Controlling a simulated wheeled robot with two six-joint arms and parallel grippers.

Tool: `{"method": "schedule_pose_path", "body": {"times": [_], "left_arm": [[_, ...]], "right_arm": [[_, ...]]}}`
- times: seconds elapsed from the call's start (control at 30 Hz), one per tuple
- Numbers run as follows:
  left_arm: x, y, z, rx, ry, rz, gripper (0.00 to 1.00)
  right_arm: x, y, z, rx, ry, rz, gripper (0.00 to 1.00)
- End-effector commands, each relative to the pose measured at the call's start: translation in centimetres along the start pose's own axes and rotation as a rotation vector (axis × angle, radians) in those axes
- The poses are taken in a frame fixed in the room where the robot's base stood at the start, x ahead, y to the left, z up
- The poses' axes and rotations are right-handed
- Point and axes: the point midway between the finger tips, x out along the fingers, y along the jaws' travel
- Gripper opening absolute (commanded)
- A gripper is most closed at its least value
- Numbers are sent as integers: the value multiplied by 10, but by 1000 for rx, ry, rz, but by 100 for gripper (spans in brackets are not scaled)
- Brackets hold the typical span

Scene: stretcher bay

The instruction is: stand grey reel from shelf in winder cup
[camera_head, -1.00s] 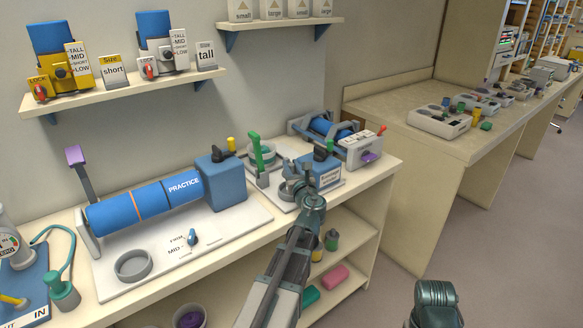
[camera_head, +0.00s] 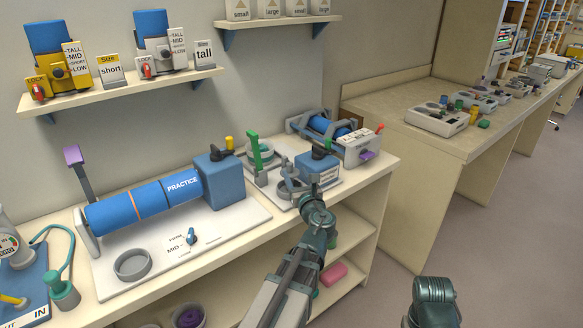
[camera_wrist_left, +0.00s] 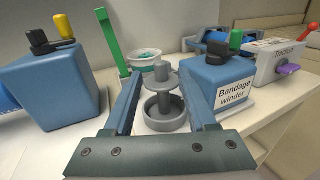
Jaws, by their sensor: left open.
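My left gripper (camera_wrist_left: 166,118) is open, with its two fingers apart on either side of a grey reel (camera_wrist_left: 162,76). In the head view, the winder (camera_head: 318,166) stands on the right of the bench, and my left gripper (camera_head: 298,187) partly hides the cup and reel.
A green upright post (camera_wrist_left: 108,42) and a teal-lined dish (camera_wrist_left: 145,54) stand close behind the cup. A large blue practice roller (camera_head: 150,200) lies on the left. A lower shelf (camera_head: 345,285) holds a pink item (camera_head: 333,274). The aisle floor at right is clear.

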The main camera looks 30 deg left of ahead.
Motion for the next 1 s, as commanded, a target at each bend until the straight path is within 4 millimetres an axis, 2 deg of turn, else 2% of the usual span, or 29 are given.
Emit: {"method": "schedule_pose_path", "body": {"times": [0.03, 0.1, 0.3, 0.77, 0.87, 0.97, 1.0], "left_arm": [[-13, 1, 0, 0, 0, -4, 57], [-24, 1, 0, 0, 0, -2, 57], [-43, 0, 0, 0, 0, -1, 57], [-49, -1, -3, -39, 15, 6, 57], [-59, -3, -20, -219, 86, 45, 57], [-83, -9, -57, -547, 232, 148, 57], [-98, -13, -76, -696, 305, 212, 57]], "right_arm": [[0, 0, 0, 0, 0, 0, 35], [0, 0, 0, 0, 0, 0, 35], [0, 0, 0, 0, 0, 0, 35], [0, 0, 0, 0, 0, 0, 35], [0, 0, 0, 0, 0, 0, 35], [0, 0, 0, 0, 0, 0, 35], [0, 0, 0, 0, 0, 0, 35]]}}
